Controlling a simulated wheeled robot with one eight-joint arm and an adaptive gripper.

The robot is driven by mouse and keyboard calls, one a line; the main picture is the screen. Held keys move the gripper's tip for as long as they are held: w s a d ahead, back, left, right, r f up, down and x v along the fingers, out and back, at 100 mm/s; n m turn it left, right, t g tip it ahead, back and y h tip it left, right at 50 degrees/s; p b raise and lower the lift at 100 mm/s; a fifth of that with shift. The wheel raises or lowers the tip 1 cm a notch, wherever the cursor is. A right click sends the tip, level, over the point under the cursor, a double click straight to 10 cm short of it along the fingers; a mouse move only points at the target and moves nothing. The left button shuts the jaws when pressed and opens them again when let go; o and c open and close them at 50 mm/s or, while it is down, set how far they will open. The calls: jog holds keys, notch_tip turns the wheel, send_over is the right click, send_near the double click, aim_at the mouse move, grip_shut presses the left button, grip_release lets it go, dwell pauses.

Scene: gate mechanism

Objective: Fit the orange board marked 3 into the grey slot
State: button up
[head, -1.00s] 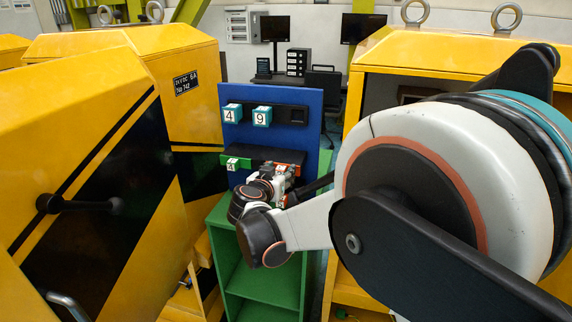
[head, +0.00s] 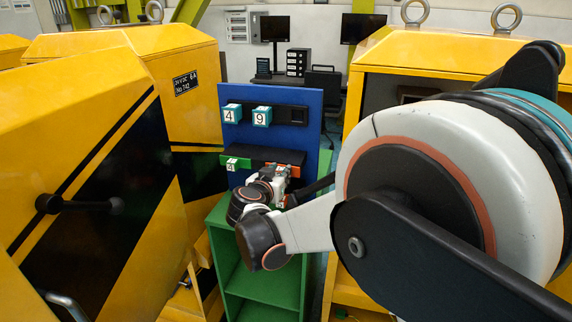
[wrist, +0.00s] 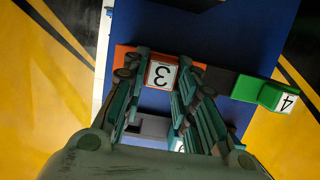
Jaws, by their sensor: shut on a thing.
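The orange board (wrist: 125,55) with a white block marked 3 (wrist: 162,74) is between the fingers of my gripper (wrist: 160,85) in the wrist view; the fingers are shut on the block. The board lies flat against or close to the blue panel, beside a dark grey bar (wrist: 218,80). I cannot tell whether it is seated in a slot. In the head view, my gripper (head: 283,180) mostly covers the block, and some orange (head: 290,158) shows at the right end of the dark shelf (head: 262,152).
A green board with a block marked 4 (head: 231,164) sits left of my gripper; it also shows in the wrist view (wrist: 270,94). Above, a black bar (head: 290,112) on the blue panel (head: 312,130) carries blocks 4 and 9. Yellow cabinets (head: 165,60) stand close at both sides.

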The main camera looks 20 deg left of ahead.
jog(key=shift+s, duration=0.25)
jog(key=f+v, duration=0.3)
jog(key=v, duration=0.9)
jog(key=shift+s+b, duration=0.3)
jog(key=shift+s, duration=0.2)
dwell(1.0)
